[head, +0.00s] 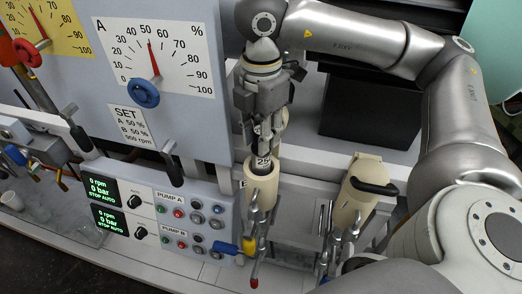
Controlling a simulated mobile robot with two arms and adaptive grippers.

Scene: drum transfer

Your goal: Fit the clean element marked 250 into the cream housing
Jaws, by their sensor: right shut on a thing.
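My right gripper (264,132) points down above the cream housing (262,190) and is shut on the element (263,163). The element is dark with a pale label; the digits 25 show and the rest of the number is hidden. The element is upright over the housing's top opening, its lower end at or inside the rim. I cannot tell how deep it sits. My left gripper is not in view.
A second cream cylinder (356,200) with a black handle (374,187) stands to the right, among metal clamps. A blue and yellow valve (240,248) is at the housing's lower left. The pump panel (165,212) and a gauge board (160,60) are close on the left.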

